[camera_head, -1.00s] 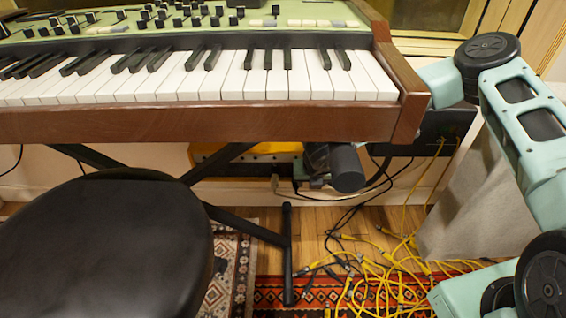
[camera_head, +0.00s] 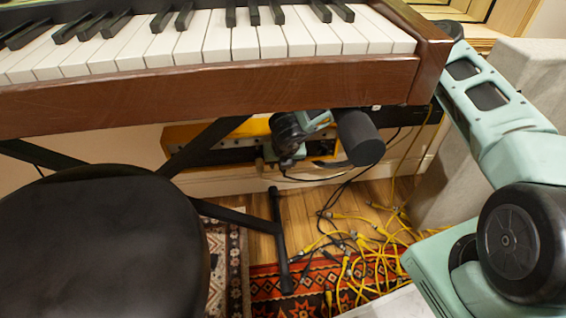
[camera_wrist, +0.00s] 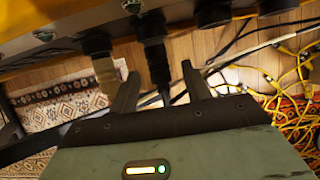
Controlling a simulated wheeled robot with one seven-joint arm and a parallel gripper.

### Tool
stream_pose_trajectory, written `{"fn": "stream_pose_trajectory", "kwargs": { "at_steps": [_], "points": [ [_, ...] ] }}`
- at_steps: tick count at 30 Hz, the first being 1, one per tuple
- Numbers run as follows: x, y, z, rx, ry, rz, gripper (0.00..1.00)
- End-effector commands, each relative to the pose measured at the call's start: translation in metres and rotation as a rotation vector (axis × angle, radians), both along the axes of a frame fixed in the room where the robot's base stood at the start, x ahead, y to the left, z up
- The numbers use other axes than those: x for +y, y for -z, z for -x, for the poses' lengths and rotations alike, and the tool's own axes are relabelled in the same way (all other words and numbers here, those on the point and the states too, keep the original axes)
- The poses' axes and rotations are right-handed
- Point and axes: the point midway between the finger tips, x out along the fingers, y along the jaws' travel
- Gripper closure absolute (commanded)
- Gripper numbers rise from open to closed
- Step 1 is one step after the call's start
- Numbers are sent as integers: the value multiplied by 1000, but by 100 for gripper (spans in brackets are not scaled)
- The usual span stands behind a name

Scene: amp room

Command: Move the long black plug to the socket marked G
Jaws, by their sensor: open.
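A long black plug (camera_wrist: 157,62) hangs from a socket row on the yellow-orange amp panel in the wrist view, with a thin cable below it. My gripper (camera_wrist: 160,70) is open, with one finger on each side of this plug; I cannot tell whether either touches it. A shorter plug with a pale lower part (camera_wrist: 104,70) sits in the socket to its left. More dark sockets (camera_wrist: 212,12) lie to the right. No letter G is readable. In the head view, my gripper is small and dark in front of the orange amp (camera_head: 183,137), its fingers unclear.
The wooden keyboard (camera_head: 210,92) overhangs the amp and my wrist. Its black stand (camera_head: 205,145) and a round black stool (camera_head: 100,245) stand at the left. Yellow cables (camera_head: 375,245) lie tangled on the floor. A grey block (camera_head: 455,170) stands at the right.

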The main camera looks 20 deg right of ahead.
Motion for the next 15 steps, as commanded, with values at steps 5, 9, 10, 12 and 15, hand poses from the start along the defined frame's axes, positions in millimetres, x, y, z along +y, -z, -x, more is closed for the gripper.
{"fn": "stream_pose_trajectory", "kwargs": {
  "at_steps": [5,9,10,12,15],
  "points": [
    [0,2,-2,-1,1,0,52],
    [0,2,-1,-1,1,0,55],
    [0,2,-1,-1,1,0,63],
    [0,2,-1,-1,0,0,82],
    [0,2,-1,-1,0,0,100]
  ]
}}
